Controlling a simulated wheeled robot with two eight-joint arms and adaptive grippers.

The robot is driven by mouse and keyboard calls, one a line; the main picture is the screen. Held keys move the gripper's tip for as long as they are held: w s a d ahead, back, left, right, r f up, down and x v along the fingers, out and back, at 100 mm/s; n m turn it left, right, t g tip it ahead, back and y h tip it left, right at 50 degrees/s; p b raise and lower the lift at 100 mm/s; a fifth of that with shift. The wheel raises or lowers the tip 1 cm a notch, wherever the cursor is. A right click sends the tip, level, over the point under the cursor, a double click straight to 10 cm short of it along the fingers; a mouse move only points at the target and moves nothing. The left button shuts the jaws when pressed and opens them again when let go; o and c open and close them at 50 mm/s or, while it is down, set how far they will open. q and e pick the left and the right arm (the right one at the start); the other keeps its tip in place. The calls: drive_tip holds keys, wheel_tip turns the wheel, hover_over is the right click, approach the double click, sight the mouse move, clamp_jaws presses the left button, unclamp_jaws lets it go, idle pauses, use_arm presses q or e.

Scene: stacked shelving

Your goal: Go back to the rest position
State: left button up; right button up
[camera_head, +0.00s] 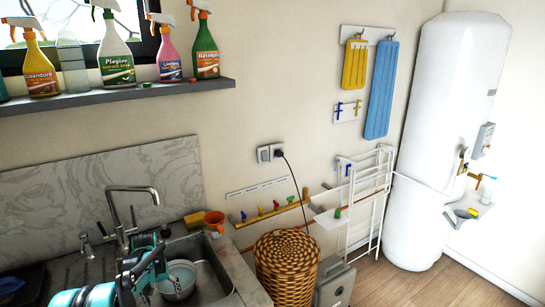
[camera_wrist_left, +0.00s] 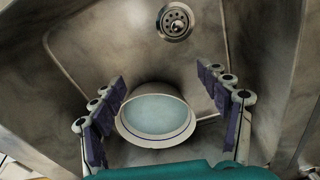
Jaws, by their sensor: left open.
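My left gripper (camera_head: 143,272) reaches in from the lower left over the sink (camera_head: 215,284) in the head view. In the left wrist view the left gripper (camera_wrist_left: 165,92) is open, its dark finger pads spread wide on either side of a round white pot or bowl (camera_wrist_left: 155,137). The bowl stands in the sink basin near the drain (camera_wrist_left: 175,22), with a pale bluish inside. No contact between pads and bowl shows. The bowl (camera_head: 177,281) is partly hidden by my gripper in the head view. My right gripper is not in view.
A tall faucet (camera_head: 132,205) rises behind the sink, close to my left arm. An orange cup (camera_head: 214,223) and yellow sponge (camera_head: 194,219) sit on the rim. A shelf (camera_head: 130,93) with spray bottles hangs above. A wicker basket (camera_head: 287,268) stands right of the sink.

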use_arm(q)
drive_tip(key=s+d+r+m+t, duration=0.1)
drive_tip(key=s+d+r+t, duration=0.1)
drive_tip(key=s+d+r, duration=0.5)
drive_tip(key=s+d+r+m+t, duration=0.1)
drive_tip(key=s+d+r, duration=0.3)
drive_tip(key=r, duration=0.5)
drive_tip(key=s+d+m+t, duration=0.1)
drive_tip(key=s+d, duration=0.3)
drive_tip(key=s, duration=0.4)
drive_tip(key=s+d+m+t, duration=0.1)
drive_tip(key=s+d, duration=0.3)
drive_tip(key=s, duration=0.5)
drive_tip(key=shift+s+d+f+t, duration=0.25)
drive_tip(key=shift+d+t, duration=0.1)
drive_tip(key=shift+t, duration=0.55)
